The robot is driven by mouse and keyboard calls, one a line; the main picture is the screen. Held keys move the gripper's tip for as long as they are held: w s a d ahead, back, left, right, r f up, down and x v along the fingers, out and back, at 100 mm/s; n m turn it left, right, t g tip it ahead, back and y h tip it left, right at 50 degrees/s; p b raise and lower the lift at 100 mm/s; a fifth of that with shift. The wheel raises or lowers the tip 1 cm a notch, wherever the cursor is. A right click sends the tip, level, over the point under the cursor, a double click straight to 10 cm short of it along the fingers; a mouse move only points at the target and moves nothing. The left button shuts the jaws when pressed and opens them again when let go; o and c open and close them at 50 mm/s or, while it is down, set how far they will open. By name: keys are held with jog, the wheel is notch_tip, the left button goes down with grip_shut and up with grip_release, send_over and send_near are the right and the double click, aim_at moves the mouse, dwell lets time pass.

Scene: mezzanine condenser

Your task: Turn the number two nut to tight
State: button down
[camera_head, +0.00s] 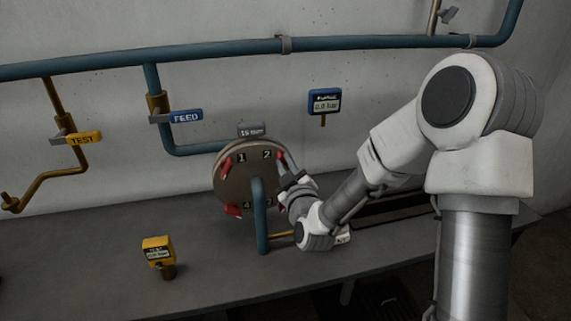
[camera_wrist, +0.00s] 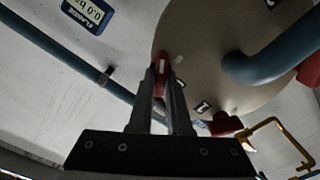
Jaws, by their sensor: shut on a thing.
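The round flange cover (camera_head: 240,185) stands upright on the bench, with red nuts around its rim and number labels beside them. The number two nut (camera_head: 280,157) is at its upper right, next to the label 2. My gripper (camera_head: 285,166) reaches it from the lower right. In the wrist view my gripper (camera_wrist: 163,85) is shut on the red nut (camera_wrist: 162,62) at the edge of the cover (camera_wrist: 200,60). The fingers hide part of the nut. The number one nut (camera_head: 226,168) is at the upper left, and another red nut (camera_head: 233,210) is below it.
A blue pipe (camera_head: 259,215) bends down in front of the cover. A blue gauge (camera_head: 325,101) is on the wall at right. FEED (camera_head: 186,116) and TEST (camera_head: 84,138) valve handles are at left. A yellow test gauge (camera_head: 157,252) stands on the bench, which is clear around it.

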jog(key=shift+m+b, duration=0.3)
jog(key=shift+b, duration=0.1)
jog(key=m+b, duration=0.2)
jog(key=b, duration=0.1)
jog(key=shift+f+m, duration=0.15)
jog(key=shift+m, duration=0.25)
jog(key=m+b, duration=0.3)
jog(key=b, duration=0.1)
jog(key=shift+d+m, duration=0.1)
jog(key=shift+m, duration=0.2)
jog(key=shift+w+d+r+m+b, duration=0.1)
jog(key=shift+m+b, duration=1.1)
jog(key=shift+m, duration=0.3)
jog(key=shift+r+m+b, duration=0.1)
jog(key=shift+m+b, duration=1.05)
jog(key=shift+m, duration=0.35)
jog(key=c, duration=0.9)
grip_release()
jog(key=shift+o, duration=0.2)
